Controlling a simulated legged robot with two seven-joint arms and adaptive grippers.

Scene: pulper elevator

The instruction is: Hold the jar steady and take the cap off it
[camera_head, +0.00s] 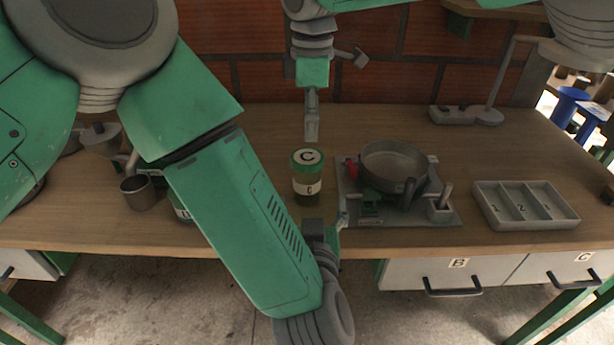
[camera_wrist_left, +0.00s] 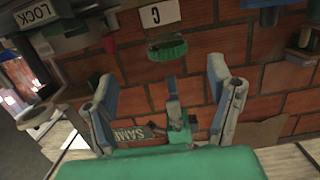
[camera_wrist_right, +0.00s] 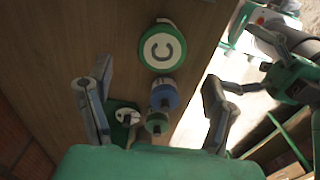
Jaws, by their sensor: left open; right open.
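The jar (camera_head: 307,187) stands upright on the wooden table, with a white C label and a green-rimmed cap (camera_head: 306,157) on top. The left wrist view shows the jar's green cap (camera_wrist_left: 167,50) upside down, beyond the open fingers.
A device with a round metal pan (camera_head: 394,165) stands close right of the jar. A grey compartment tray (camera_head: 525,206) lies farther right. A metal cup (camera_head: 138,192) stands at left; another jar is partly hidden behind my left arm. A brick wall is behind.

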